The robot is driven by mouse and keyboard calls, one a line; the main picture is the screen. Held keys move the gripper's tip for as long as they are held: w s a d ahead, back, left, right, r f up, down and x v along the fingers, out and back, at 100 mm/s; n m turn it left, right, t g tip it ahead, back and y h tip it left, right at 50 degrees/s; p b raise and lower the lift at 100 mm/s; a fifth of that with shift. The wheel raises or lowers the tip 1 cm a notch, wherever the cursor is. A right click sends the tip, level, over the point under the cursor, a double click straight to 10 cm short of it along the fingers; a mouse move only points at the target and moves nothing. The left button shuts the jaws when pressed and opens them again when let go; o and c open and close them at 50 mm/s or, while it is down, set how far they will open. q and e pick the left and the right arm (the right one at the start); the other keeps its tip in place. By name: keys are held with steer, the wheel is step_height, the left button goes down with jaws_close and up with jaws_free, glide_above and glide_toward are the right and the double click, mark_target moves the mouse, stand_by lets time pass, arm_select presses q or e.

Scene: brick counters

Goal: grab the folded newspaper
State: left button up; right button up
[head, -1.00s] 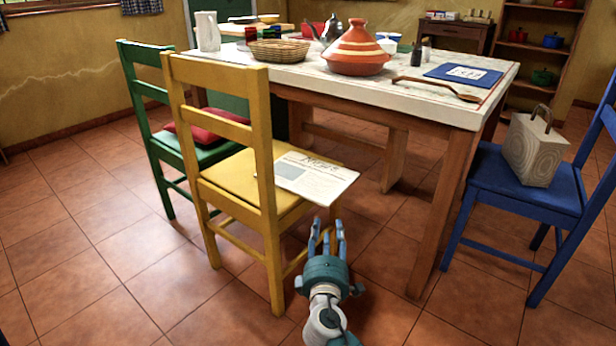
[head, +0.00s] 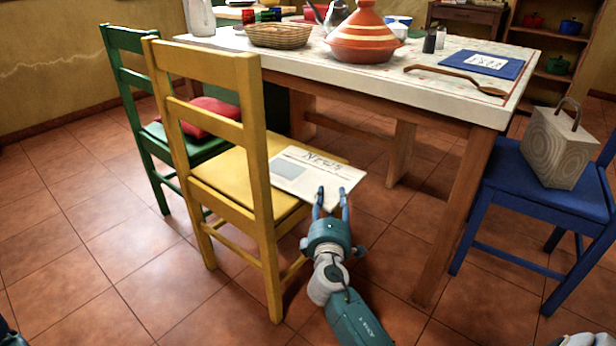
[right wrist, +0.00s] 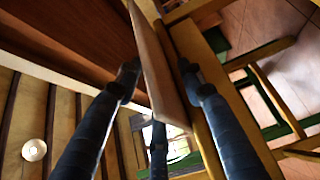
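The folded newspaper (head: 308,172) lies flat on the yellow chair's seat (head: 232,172), its near right part sticking out past the seat edge. My right gripper (head: 332,196) is at that overhanging edge, its fingers apart. In the right wrist view the newspaper shows as a thin tan panel (right wrist: 160,65) reaching in between the spread fingers of the right gripper (right wrist: 158,75). The right-hand finger is close to the newspaper and seat; I cannot tell if it touches. No left gripper can be made out.
The table (head: 440,100) stands behind, its leg (head: 458,215) right of my gripper. It carries a tagine (head: 365,38), basket (head: 278,35) and wooden spoon (head: 455,78). A blue chair (head: 545,190) holds a bag (head: 558,148). A green chair (head: 150,120) stands left. Floor in front is clear.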

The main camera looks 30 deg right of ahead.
mark_target(332, 186)
steer(key=shift+r+b+x, duration=0.15)
steer(key=shift+b+x, duration=0.35)
steer(key=shift+x, duration=0.85)
steer(key=shift+r+b+x, duration=0.1)
steer(key=shift+b+x, duration=0.35)
steer(key=shift+x, duration=0.95)
jaws_close()
